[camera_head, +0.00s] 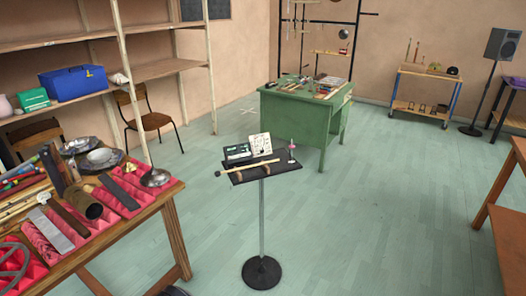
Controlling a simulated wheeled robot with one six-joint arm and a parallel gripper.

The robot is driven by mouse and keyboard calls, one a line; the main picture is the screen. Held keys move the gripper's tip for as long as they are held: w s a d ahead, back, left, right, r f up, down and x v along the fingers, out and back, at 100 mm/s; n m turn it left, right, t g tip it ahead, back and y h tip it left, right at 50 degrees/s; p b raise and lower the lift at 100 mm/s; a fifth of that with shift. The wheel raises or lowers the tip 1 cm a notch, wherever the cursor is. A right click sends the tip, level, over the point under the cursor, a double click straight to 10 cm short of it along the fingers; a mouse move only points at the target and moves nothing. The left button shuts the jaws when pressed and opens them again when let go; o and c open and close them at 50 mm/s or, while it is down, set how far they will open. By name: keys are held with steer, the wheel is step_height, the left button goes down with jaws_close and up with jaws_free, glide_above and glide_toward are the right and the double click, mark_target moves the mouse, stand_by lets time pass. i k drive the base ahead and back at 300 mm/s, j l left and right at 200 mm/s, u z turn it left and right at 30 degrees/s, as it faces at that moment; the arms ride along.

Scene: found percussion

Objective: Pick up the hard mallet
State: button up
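A mallet-like stick (248,167) with a pale wooden shaft and a small rounded head at its left end lies across the black stand tray (287,165). It appears to rest on small brown supports. I cannot tell from this view whether it is the hard mallet. More stick-like items lie on the left table among other objects, too small to identify. My gripper is not in view.
The stand's round black base (262,272) is on the floor. The cluttered wooden table (174,235) is at left, a green desk (298,123) behind, and another wooden table (498,220) at right. The green floor (390,215) between is clear.

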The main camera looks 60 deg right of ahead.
mark_target(218, 173)
steer(key=i+l+z, duration=0.15)
steer(key=l, duration=0.35)
steer(key=i+l+z, duration=0.1)
steer(key=l, duration=0.4)
steer(key=i+l+z, duration=0.15)
steer(key=i+l, duration=0.2)
steer(key=l, duration=0.15)
steer(key=i+l+z, duration=0.15)
steer(key=l, duration=0.3)
steer(key=i+l+z, duration=0.1)
steer(key=i+l, duration=0.2)
steer(key=l, duration=0.1)
